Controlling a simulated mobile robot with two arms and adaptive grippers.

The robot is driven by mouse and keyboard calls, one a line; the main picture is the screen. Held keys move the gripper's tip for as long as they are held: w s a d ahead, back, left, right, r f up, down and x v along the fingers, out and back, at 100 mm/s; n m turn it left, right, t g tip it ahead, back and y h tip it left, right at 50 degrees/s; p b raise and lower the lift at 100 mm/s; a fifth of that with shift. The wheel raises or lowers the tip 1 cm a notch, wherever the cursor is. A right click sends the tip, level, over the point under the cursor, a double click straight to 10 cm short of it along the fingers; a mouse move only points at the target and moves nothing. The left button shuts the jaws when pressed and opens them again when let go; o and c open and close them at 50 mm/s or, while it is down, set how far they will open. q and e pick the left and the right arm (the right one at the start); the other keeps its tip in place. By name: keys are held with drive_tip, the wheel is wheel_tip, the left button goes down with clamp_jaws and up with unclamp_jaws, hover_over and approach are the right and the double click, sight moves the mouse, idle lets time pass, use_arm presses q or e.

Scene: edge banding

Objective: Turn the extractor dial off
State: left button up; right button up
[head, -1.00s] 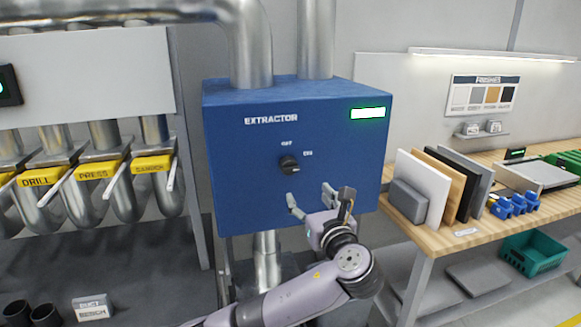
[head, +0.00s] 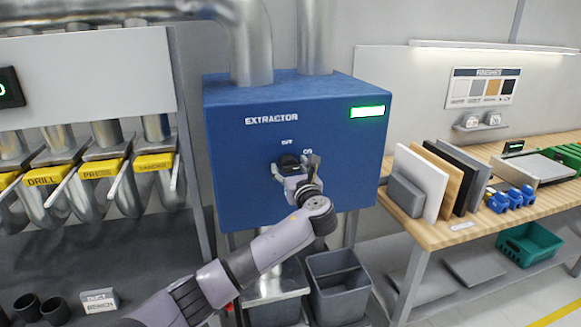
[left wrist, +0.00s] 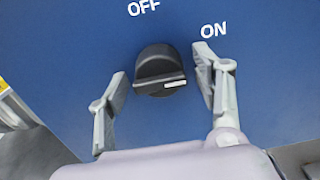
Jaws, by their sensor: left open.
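The extractor box (head: 235,190) is blue, with a green lit display at its upper right. Its black dial (head: 289,160) sits below the OFF and ON labels and is partly hidden by my gripper in the head view. In the left wrist view the dial (left wrist: 160,72) shows whole, its white mark at the right side, below the ON label. My left gripper (head: 296,166) is open in front of the box. In the left wrist view its fingers (left wrist: 163,90) stand on either side of the dial, with gaps between them and it. My right gripper is not in view.
Yellow-labelled duct gates (head: 98,172) line the wall at left. A wooden bench (head: 455,232) with panels and blue clamps stands at right. Grey bins (head: 338,285) stand below the box. Metal ducts (head: 250,50) rise from its top.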

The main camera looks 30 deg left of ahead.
use_arm(q)
drive_tip(key=shift+c, duration=0.5)
drive_tip(key=c, duration=1.1)
